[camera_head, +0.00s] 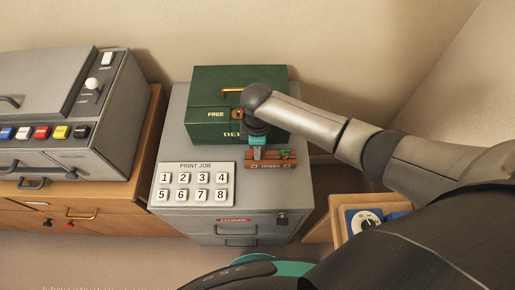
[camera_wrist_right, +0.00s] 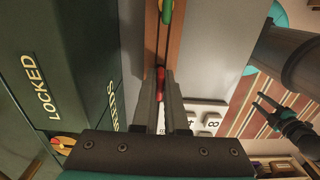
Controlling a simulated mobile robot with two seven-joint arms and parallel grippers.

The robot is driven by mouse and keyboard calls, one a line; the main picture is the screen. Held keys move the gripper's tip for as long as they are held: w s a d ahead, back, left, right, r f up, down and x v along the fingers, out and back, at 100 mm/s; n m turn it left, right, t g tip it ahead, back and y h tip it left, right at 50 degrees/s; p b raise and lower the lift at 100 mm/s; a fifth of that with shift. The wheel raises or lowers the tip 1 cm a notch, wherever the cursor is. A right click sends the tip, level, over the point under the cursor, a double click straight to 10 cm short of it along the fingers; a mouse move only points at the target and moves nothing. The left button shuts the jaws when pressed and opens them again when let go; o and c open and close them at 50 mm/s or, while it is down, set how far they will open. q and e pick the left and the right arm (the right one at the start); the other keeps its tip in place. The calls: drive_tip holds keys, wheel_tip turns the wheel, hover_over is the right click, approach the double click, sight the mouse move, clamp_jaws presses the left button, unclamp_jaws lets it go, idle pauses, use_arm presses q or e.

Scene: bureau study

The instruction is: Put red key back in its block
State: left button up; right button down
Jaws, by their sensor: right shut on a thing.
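My right gripper (camera_head: 257,153) points down at the wooden key block (camera_head: 286,164) on top of the grey cabinet. In the right wrist view its fingers (camera_wrist_right: 160,84) are shut on the red key (camera_wrist_right: 160,72), of which a small part shows between the fingertips. I cannot tell whether the red key is seated. My left gripper (camera_wrist_right: 266,114) shows at the right of the wrist view, open and empty, away from the block.
A green box (camera_head: 205,88) with a gold handle stands right behind the block. A number-key panel (camera_head: 192,184) lies at the left front. A grey machine (camera_head: 100,140) with coloured buttons is on the wooden desk at left. A drawer (camera_head: 340,212) is open at right.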

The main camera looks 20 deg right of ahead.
drive_tip(key=c, duration=0.9)
unclamp_jaws()
drive_tip(key=shift+r, duration=0.1)
wheel_tip(320, 180, up, 15)
drive_tip(key=p, duration=0.4)
